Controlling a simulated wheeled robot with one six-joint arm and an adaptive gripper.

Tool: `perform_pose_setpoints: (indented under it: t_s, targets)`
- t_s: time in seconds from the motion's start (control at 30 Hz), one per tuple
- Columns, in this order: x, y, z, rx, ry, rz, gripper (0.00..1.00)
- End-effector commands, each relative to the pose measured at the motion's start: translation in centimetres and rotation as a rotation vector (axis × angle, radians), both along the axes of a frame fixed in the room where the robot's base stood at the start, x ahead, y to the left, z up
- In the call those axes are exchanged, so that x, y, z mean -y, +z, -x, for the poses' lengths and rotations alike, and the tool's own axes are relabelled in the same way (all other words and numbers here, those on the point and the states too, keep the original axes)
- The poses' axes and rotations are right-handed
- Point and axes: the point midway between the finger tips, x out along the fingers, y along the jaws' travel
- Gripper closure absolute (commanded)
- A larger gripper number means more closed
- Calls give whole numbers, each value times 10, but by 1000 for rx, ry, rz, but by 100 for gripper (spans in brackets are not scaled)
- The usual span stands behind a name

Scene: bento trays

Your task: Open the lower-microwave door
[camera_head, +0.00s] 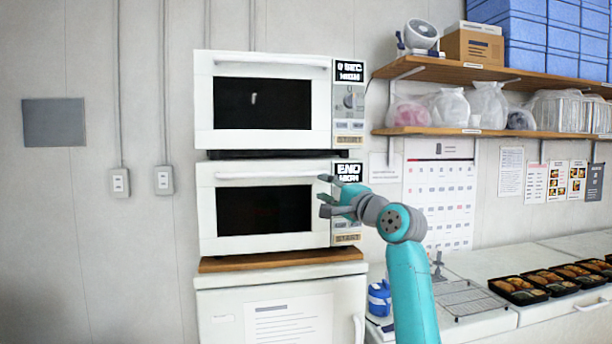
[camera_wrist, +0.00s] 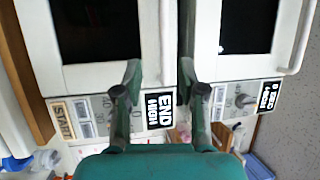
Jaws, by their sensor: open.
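The lower microwave (camera_head: 207,215) is white with a dark window, and its door looks shut. Its handle (camera_head: 265,175) is a white bar along the top of the door. In the wrist view the handle (camera_wrist: 166,45) runs between the lines of my two fingers. My gripper (camera_head: 323,190) is open and empty in front of the right end of the handle, by the control panel (camera_head: 347,205). In the wrist view the fingers of my gripper (camera_wrist: 158,72) are spread apart. I cannot tell whether either finger touches the microwave.
An upper microwave (camera_head: 203,100) stands just above, with its own handle (camera_head: 272,61). The lower one rests on a wooden board (camera_head: 283,260) on a white cabinet (camera_head: 212,300). Shelves (camera_head: 440,70) and a counter (camera_head: 500,262) with food trays are at the right. The left wall side is clear.

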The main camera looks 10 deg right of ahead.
Motion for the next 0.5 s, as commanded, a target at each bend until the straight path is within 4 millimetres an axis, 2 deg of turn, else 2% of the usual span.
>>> perform_pose_setpoints:
  t_s: [0.23, 0.5]
  targets:
    - [-6, 10, -12, -3, 8, -5, 60]
    - [-24, 18, -52, -1, 7, -4, 60]
